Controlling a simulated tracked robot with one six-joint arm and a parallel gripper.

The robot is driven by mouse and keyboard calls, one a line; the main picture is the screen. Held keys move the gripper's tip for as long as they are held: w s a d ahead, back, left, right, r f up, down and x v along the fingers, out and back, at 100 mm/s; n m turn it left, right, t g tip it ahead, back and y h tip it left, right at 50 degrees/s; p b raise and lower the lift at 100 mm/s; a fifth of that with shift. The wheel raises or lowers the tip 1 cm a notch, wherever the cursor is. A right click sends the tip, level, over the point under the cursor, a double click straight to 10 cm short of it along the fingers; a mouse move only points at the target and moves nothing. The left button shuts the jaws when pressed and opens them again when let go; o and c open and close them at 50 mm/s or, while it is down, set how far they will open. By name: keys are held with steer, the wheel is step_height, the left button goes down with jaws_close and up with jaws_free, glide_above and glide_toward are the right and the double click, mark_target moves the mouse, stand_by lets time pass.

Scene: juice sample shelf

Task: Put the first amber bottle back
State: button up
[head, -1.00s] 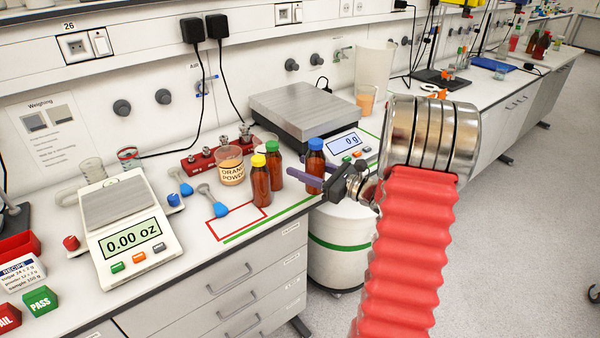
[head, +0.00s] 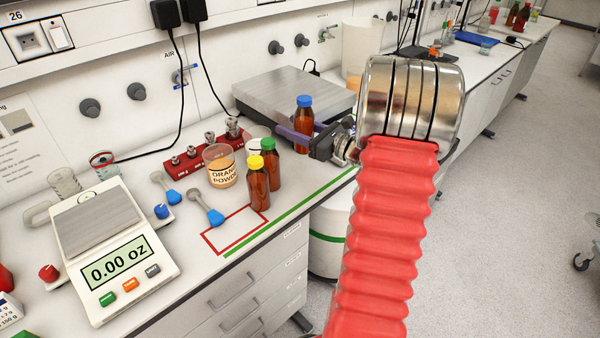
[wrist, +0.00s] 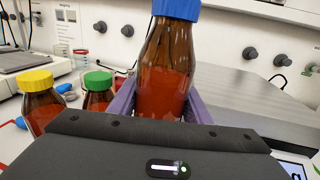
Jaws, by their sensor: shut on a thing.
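In the wrist view this bottle (wrist: 164,75) stands between both fingers (wrist: 160,103). In the head view it shows against the metal platform of the bench scale; I cannot tell how high it is above the bench. The yellow-capped bottle (head: 257,186) and the green-capped bottle (head: 270,162) stand close together on the bench, left of my gripper, and also show in the wrist view.
A red-outlined rectangle (head: 207,242) and a green line (head: 285,217) mark the bench near its front edge. The bench scale (head: 260,95), the orange powder beaker (head: 222,172), a red weight block (head: 178,165) and a small balance (head: 110,262) stand around. The red rectangle is mostly clear.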

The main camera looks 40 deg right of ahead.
stand_by(0.3)
step_height(320, 180, down, 6)
stand_by(0.4)
steer(key=shift+f, duration=0.15)
steer(key=shift+f, duration=1.8)
steer(key=shift+f, duration=0.1)
steer(key=o, duration=1.4)
steer(key=shift+c, duration=0.2)
steer(key=v, duration=1.2)
